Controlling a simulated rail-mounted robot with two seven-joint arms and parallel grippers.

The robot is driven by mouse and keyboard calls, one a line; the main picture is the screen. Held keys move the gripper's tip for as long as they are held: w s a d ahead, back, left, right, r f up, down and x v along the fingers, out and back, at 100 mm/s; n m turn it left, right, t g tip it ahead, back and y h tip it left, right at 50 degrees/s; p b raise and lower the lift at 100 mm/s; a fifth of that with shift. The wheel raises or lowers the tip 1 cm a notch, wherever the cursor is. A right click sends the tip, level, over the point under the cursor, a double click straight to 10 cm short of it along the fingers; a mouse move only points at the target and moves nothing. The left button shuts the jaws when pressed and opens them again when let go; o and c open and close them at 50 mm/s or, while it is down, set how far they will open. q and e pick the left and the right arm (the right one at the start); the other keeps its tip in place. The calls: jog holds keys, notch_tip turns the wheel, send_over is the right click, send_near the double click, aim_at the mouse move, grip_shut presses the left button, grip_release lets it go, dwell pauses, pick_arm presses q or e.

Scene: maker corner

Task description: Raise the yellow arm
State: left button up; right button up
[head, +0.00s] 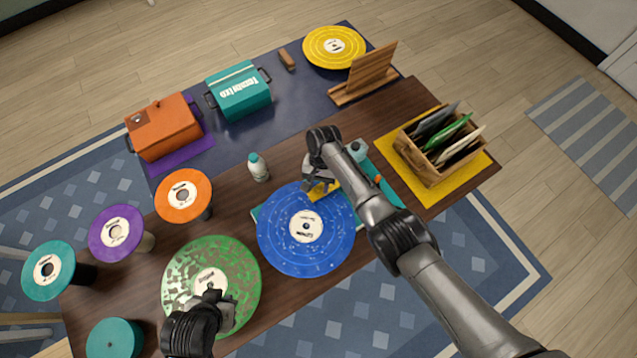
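The yellow arm (327,191) shows as a short yellow piece at the upper right edge of the blue record (300,252). The record lies on a teal turntable (385,188), which is mostly covered by the record and my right arm. My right gripper (318,187) is right at the yellow arm, with its fingers overlapping it in the picture. I cannot tell whether they are closed on it. My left gripper (228,308) is over the lower part of the green speckled record (225,258); its fingers are too small and dark to read.
A white bottle (258,168) stands near the turntable. Orange (183,190), purple (116,228) and teal (48,268) discs stand at left. A wooden crate of sleeves (437,168) is at right. Orange (165,128) and teal (240,92) boxes are at the back.

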grip_shut()
jog(key=shift+r, duration=0.15)
jog(key=shift+w+d+r+g+y, duration=0.25)
jog(key=shift+d+r+g+y, duration=0.15)
jog(key=shift+r+y, duration=0.3)
jog(key=shift+w+d+r+g+y+b, duration=0.25)
jog(key=shift+d+r+g+y+b, duration=0.25)
jog(key=shift+y, duration=0.5)
jog(key=shift+w+d+r+n+g+y+b, duration=0.25)
jog(key=shift+d+r+g+y+b, duration=0.15)
jog(key=shift+y+b, duration=0.2)
jog(key=shift+w+d+r+n+g+y+b, duration=0.2)
jog(key=shift+d+r+n+g+y+b, duration=0.15)
jog(key=shift+d+y+b, duration=0.2)
